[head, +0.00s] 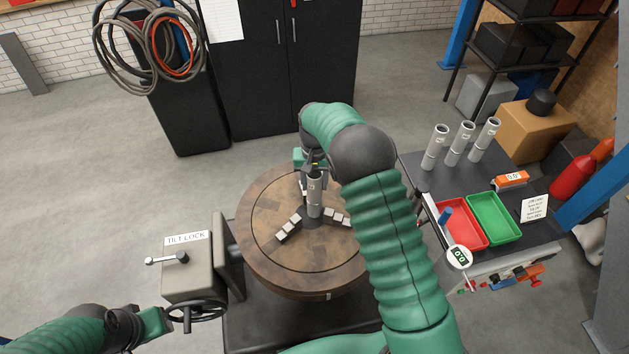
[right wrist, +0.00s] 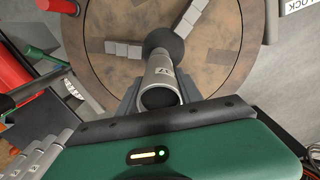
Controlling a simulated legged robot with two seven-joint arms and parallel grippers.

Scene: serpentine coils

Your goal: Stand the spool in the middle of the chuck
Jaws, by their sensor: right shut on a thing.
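The spool is a grey metal tube (head: 315,192) (right wrist: 163,72) with a small dark mark, held close to upright over the middle of the chuck. The chuck is a round brown plate (head: 262,215) (right wrist: 110,20) with stepped grey jaws around a dark centre. My right gripper (head: 313,172) is shut on the spool, with one finger on each side in the right wrist view (right wrist: 160,92). The spool's lower end overlaps the dark centre; I cannot tell whether it rests there. My left gripper (head: 165,322) is beside the handwheel (head: 197,312); its fingers are unclear.
A grey box labelled "TILT LOCK" (head: 187,268) with a crank stands left of the chuck. At right, a bench holds several similar tubes (head: 455,145), a red tray (head: 437,230) and a green tray (head: 497,232). A dark cabinet (head: 280,65) stands behind.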

